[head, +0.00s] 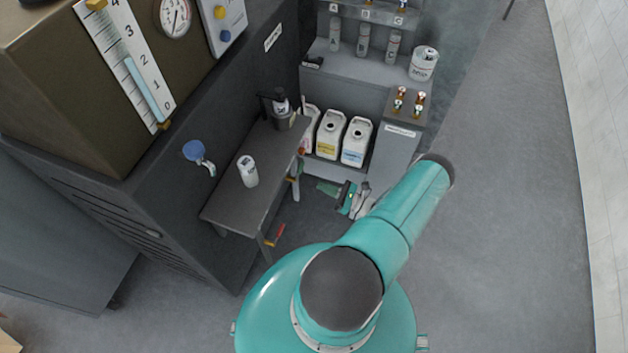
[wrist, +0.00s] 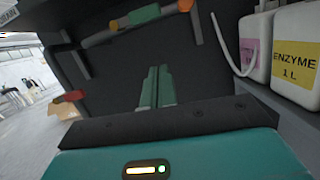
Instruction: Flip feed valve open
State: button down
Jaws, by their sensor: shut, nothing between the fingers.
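No label naming the feed valve is readable. A red lever on a brass fitting (head: 276,236) is low by the bench's front leg in the head view. A pipe with a green sleeve (wrist: 143,14) and brass-coloured ends runs across the top of the wrist view. My gripper (wrist: 155,85) is shut and empty, its two teal fingers together, pointing into the dark space below the pipe. In the head view my gripper (head: 328,188) is low, right of the bench and apart from the red lever.
The bench (head: 235,193) holds a white canister (head: 248,170). White jugs (head: 356,141) stand on a low shelf behind my gripper; the enzyme jug (wrist: 296,55) is close at right in the wrist view. A blue-knobbed tap (head: 195,152) is on the cabinet. Floor at right is clear.

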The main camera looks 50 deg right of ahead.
jog(key=shift+v, duration=1.7)
